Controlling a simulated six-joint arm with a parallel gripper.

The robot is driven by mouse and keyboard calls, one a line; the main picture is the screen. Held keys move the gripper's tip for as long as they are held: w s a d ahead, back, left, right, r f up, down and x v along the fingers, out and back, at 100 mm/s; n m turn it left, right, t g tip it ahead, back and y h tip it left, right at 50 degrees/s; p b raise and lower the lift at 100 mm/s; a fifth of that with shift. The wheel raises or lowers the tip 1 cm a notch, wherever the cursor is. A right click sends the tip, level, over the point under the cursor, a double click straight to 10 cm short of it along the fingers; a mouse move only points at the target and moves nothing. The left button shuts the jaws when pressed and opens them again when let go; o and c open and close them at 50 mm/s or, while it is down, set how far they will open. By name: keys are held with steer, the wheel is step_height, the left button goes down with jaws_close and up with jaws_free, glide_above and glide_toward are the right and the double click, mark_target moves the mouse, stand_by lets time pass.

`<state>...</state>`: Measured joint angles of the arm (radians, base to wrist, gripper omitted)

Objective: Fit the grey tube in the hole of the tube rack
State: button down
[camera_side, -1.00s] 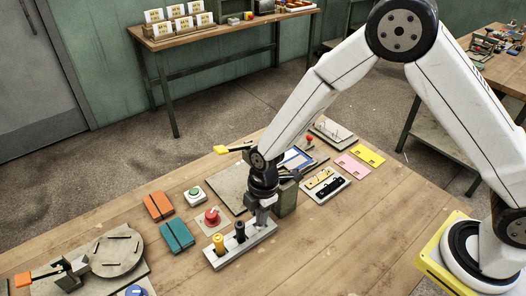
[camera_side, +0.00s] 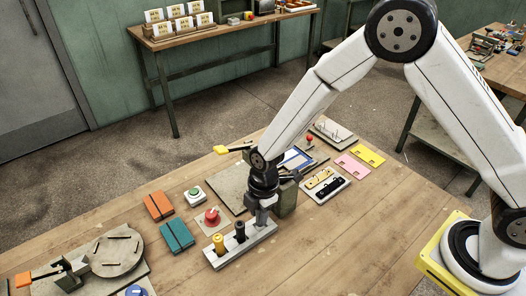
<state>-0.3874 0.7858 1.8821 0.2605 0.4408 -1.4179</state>
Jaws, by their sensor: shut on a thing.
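The tube rack (camera_side: 226,258) is a pale grey bar lying at an angle near the middle of the table. A yellow tube (camera_side: 219,244) and a black tube (camera_side: 240,232) stand upright in it. My gripper (camera_side: 262,216) points down over the rack's right end and is shut on the grey tube (camera_side: 261,219). The tube is small and mostly hidden by the fingers. It is upright at the rack's right end, but I cannot tell whether its lower end is inside the hole.
A grey-green block (camera_side: 286,199) stands close to my gripper's right. A tray with a black piece (camera_side: 326,185) lies farther right. The table in front of the rack is clear.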

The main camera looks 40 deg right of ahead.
steer(key=shift+f, duration=0.5)
stand_by(1.0)
steer(key=shift+c, duration=1.6)
jaws_free()
steer(key=shift+r, duration=0.15)
steer(key=shift+d+r, duration=0.25)
steer(key=shift+r, duration=1.65)
steer(key=shift+d+r, duration=0.2)
steer(key=shift+r, duration=1.65)
